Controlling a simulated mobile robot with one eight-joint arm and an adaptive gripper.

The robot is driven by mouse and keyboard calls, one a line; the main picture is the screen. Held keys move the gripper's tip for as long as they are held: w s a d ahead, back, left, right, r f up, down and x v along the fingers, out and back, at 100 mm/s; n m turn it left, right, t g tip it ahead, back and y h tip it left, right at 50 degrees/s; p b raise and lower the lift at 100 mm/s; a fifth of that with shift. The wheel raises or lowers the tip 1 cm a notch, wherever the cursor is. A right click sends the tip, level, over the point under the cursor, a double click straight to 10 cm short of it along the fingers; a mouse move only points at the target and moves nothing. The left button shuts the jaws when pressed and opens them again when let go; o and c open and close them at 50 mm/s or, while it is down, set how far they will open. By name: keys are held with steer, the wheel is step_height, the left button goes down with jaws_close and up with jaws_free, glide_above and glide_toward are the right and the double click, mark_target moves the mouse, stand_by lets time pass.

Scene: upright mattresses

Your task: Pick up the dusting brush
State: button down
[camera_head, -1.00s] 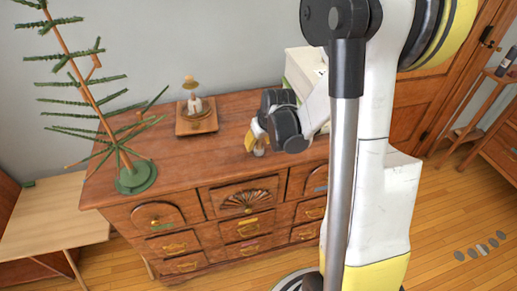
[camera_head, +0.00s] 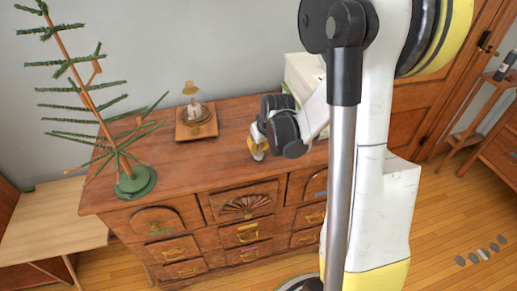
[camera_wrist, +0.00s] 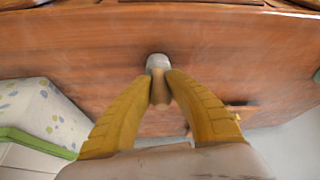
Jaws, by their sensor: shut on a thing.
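The dusting brush (camera_wrist: 158,63) is between the tips of my gripper (camera_wrist: 160,85) in the wrist view, with a pale grey end and a tan part showing. My gripper's yellow fingers are shut on it from both sides. In the head view my gripper (camera_head: 258,148) is over the right part of the wooden dresser top (camera_head: 222,152), and the pale end of the brush (camera_head: 258,156) shows just below the fingers. I cannot tell whether the brush is clear of the dresser top.
A small green tree (camera_head: 136,182) stands at the dresser's left end. A lamp-like ornament on a square wooden base (camera_head: 196,130) sits at the back. A white box (camera_head: 303,72) stands behind my wrist. A light wood table (camera_head: 45,225) is at left.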

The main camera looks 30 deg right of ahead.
step_height(320, 180, up, 4)
steer(key=shift+s+r+p, duration=0.1)
steer(key=shift+r+p, duration=0.1)
steer(key=shift+p, duration=0.55)
steer(key=s+d+r+p, duration=0.2)
steer(key=s+d+r, duration=0.4)
steer(key=s, duration=0.3)
steer(key=shift+s+d, duration=0.15)
steer(key=shift+d, duration=0.3)
steer(key=shift+s, duration=0.1)
